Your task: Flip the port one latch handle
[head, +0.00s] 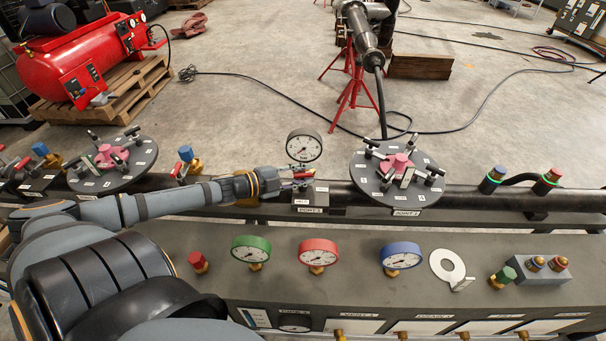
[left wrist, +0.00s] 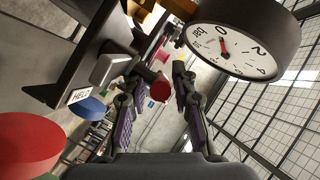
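My left gripper (head: 291,181) reaches along the dark pipe to a small red handle (head: 304,175) below a white-faced gauge (head: 304,147). In the left wrist view my left gripper (left wrist: 157,88) has its two fingers spread apart. A red round end (left wrist: 160,86) shows between the fingertips, with no clear contact. The gauge (left wrist: 235,46) is close at upper right there. A label plate (head: 310,196) sits under the handle; its port number is too small to read surely. My right gripper is not in view.
Round flange plates with pink centres and clamps stand left (head: 112,160) and right (head: 398,172) on the pipe. Another red handle (head: 180,169) is left. The front panel carries green (head: 251,249), red (head: 318,252) and blue (head: 401,256) gauges.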

